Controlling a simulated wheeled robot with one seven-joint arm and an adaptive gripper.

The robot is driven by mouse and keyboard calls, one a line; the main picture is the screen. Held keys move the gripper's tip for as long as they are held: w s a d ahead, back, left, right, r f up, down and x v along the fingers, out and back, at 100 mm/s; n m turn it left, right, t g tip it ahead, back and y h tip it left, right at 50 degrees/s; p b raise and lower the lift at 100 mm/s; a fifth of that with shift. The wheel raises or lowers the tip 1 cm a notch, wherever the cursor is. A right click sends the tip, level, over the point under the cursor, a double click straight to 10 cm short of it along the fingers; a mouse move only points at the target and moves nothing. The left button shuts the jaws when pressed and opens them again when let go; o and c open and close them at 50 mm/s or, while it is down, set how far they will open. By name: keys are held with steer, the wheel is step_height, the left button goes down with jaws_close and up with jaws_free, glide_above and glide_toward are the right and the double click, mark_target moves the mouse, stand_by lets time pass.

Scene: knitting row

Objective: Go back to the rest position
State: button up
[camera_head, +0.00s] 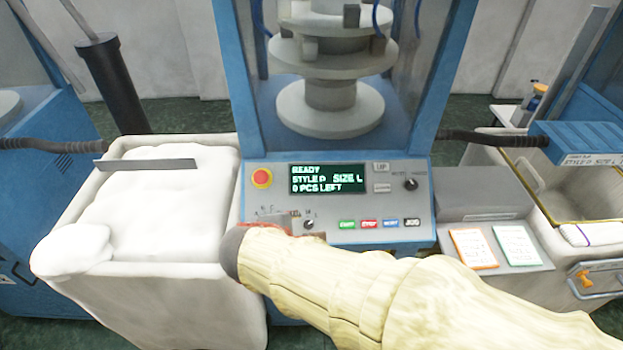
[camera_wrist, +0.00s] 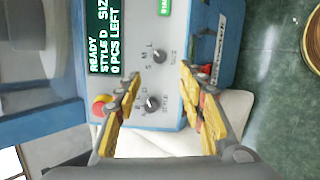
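My gripper (camera_wrist: 160,84) is open in the wrist view, its two yellow fingers apart with nothing held between them. It faces the control panel (camera_wrist: 175,35). The style knob (camera_wrist: 152,104) shows between the fingers and the size knob (camera_wrist: 159,57) lies just past the tips. I cannot tell whether a finger touches the panel. In the head view my arm in its cream sleeve (camera_head: 410,298) reaches from the lower right to the panel's front, and hides most of the gripper.
The knitting machine's display (camera_head: 328,179) reads READY, STYLE D, SIZE L, 0 PCS LEFT. A red stop button (camera_head: 262,178) is beside it. A white-filled bin (camera_head: 165,285) stands left. A grey shelf with two cards (camera_head: 473,248) and another bin (camera_head: 530,190) are right.

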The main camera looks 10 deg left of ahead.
steer(key=s+d+f+m+g, duration=0.2)
steer(key=s+d+m+g, duration=0.2)
steer(key=s+d+m, duration=0.55)
steer(key=s+d+r+m, duration=0.1)
steer(key=d+r+m, duration=0.2)
steer(key=d, duration=0.4)
steer(key=s+d+r+m, duration=0.1)
steer(key=d+r+m, duration=0.2)
steer(key=d, duration=0.5)
steer(key=s+d+r+m+t, duration=0.1)
steer(key=d+r+m, duration=0.2)
steer(key=d+m, duration=0.2)
steer(key=d, duration=0.2)
steer(key=shift+s+d+r+y, duration=0.3)
steer(key=shift+r+y, duration=0.1)
